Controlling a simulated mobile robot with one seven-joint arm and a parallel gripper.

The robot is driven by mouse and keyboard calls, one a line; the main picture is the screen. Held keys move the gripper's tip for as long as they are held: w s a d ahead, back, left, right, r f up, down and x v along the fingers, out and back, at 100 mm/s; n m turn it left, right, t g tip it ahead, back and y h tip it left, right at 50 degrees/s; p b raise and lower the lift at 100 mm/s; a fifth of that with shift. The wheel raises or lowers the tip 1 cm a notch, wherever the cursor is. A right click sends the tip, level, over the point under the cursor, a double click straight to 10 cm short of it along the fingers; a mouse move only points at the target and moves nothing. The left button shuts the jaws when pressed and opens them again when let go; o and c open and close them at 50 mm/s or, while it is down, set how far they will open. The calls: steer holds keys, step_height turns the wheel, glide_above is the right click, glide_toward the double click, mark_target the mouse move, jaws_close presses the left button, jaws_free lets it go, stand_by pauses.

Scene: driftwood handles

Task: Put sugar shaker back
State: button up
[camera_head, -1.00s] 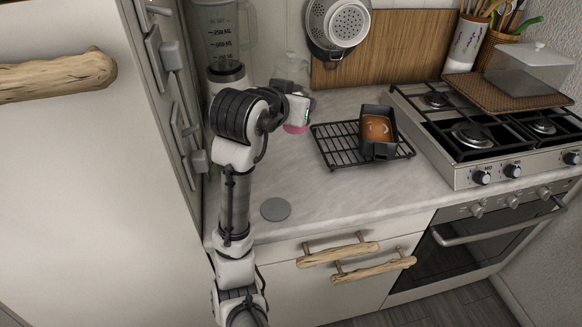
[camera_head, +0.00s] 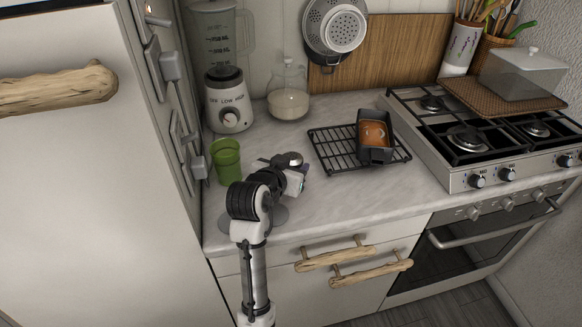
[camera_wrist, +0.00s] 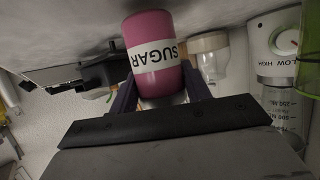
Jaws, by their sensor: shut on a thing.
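The pink sugar shaker (camera_wrist: 152,58), with a white SUGAR label, sits between the two dark fingers of my gripper (camera_wrist: 162,95) in the wrist view. It appears upside down there, its pale top end toward the gripper. My gripper is shut on it. In the head view my gripper (camera_head: 297,172) is over the counter, in front of the glass jar and left of the wire rack. The shaker's pink body is hidden there by my arm. A flat grey disc (camera_head: 280,220) lies near the counter's front edge, partly covered by my arm.
A green cup (camera_head: 227,160) stands left of my gripper, near the tall cabinet side. A blender (camera_head: 228,100) and a glass jar (camera_head: 288,97) stand behind. A loaf pan (camera_head: 374,140) sits on a wire rack (camera_head: 335,150). The front middle counter is clear.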

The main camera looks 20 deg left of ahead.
steer(key=shift+f, duration=0.35)
steer(key=shift+f, duration=0.15)
steer(key=o, duration=1)
steer(key=shift+o, duration=0.2)
steer(key=shift+r, duration=0.25)
steer(key=b+v, duration=0.3)
steer(key=v, duration=0.9)
steer(key=shift+f, duration=0.15)
